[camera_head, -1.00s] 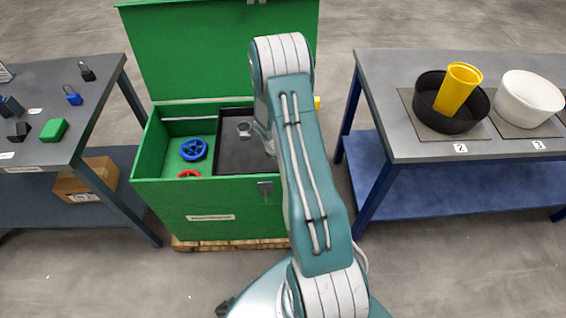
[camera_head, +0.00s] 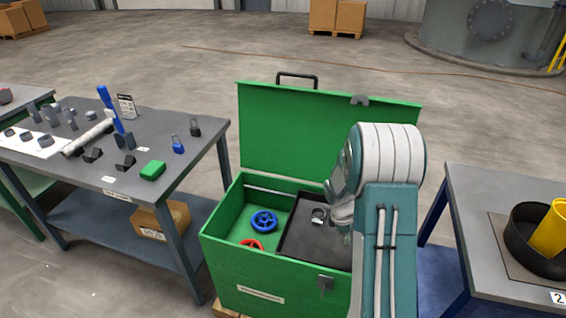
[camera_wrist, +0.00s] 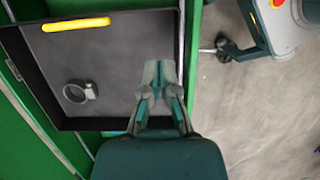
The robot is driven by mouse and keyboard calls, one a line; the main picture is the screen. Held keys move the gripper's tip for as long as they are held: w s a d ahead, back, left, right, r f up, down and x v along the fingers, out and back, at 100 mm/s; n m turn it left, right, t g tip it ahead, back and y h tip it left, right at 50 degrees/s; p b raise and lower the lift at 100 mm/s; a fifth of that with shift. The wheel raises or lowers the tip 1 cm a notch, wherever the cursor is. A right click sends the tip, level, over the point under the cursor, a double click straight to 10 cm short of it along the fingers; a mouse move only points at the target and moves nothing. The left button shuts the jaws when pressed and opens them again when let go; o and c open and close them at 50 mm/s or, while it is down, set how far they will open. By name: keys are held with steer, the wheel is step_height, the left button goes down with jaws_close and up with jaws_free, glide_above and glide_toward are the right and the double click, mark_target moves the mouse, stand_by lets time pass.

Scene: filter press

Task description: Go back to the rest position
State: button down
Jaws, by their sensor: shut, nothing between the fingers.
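My gripper (camera_wrist: 160,88) shows in the wrist view with its fingers together and nothing between them. It is over the right part of a black tray (camera_wrist: 120,30) inside the open green box. In the head view my arm covers the right side of the box (camera_head: 265,275), and the fingers are mostly hidden behind it. The tray (camera_head: 300,240) holds a grey ring-shaped clamp (camera_head: 319,215), which also shows in the wrist view (camera_wrist: 80,91). A yellow bar (camera_wrist: 76,24) lies at the tray's far edge in the wrist view.
A blue handwheel (camera_head: 264,221) and a red one (camera_head: 251,245) lie in the box beside the tray. The raised green lid (camera_head: 310,130) stands behind. A cluttered grey table (camera_head: 190,150) is at left; another table (camera_head: 480,210) with a black bowl (camera_head: 525,235) is at right.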

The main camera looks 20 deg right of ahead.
steer(key=s+a+r+m+t, duration=0.25)
steer(key=a+r, duration=0.35)
steer(key=r, duration=0.4)
steer(key=s+a+r+m+t, duration=0.1)
steer(key=s+a+r+m, duration=0.3)
steer(key=r, duration=0.6)
steer(key=s+a+r+m+t+y, duration=0.2)
steer(key=s+a+r+m+t, duration=0.1)
steer(key=s+a+r, duration=0.6)
steer(key=s+a+m, duration=0.1)
steer(key=s+a, duration=0.2)
steer(key=shift+s+a+r+t, duration=0.15)
steer(key=shift+s+r+t, duration=0.2)
steer(key=shift+s, duration=0.05)
